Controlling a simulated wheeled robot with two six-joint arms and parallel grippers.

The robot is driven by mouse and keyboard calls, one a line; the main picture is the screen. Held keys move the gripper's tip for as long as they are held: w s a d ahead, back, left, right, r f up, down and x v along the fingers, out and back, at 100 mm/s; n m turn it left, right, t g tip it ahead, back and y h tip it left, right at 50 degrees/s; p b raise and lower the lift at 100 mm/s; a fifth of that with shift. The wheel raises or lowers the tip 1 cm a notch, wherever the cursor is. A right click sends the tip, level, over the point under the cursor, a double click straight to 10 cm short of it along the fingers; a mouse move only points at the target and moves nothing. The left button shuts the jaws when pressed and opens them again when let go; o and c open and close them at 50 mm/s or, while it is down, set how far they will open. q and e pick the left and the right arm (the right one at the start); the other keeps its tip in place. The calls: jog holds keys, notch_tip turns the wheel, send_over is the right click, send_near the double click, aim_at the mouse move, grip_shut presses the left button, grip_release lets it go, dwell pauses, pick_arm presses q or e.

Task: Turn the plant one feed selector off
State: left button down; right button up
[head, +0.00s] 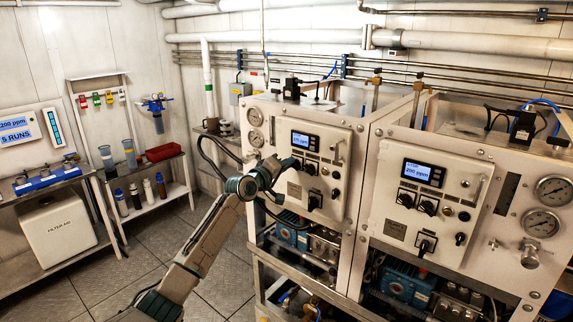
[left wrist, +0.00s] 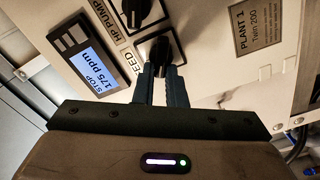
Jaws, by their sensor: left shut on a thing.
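The plant one feed selector (left wrist: 158,48) is a black knob beside the FEED label in the left wrist view. My left gripper (left wrist: 162,72) is shut on it, with one finger on each side. The fingers hide its lower part, and I cannot tell its setting. In the head view, my left gripper (head: 286,163) reaches the left machine's panel (head: 325,147) and hides the selector. A plate reading PLANT 1 Twin 200 (left wrist: 258,26) sits to the right. The display (left wrist: 92,68) reads STOP, 175 ppm. My right gripper is not in view.
The HP pump knob (left wrist: 130,10) is close beside the feed selector. A second, similar panel (head: 425,200) stands to the right. A bench with bottles (head: 148,188) and a white box (head: 58,232) stand at left. The floor between is clear.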

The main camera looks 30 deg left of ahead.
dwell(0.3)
pick_arm(q)
jog(key=c, duration=1.5)
grip_release()
jog(key=shift+s+a+b, duration=0.15)
jog(key=shift+s+b, duration=0.5)
jog(key=shift+s, duration=1.15)
jog(key=shift+s+a+b, duration=0.15)
jog(key=shift+s+b, duration=0.5)
jog(key=shift+s, duration=1.15)
jog(key=shift+s+a+b, duration=0.15)
jog(key=shift+s+b, duration=0.5)
jog(key=shift+s, duration=1.15)
jog(key=shift+f, duration=0.1)
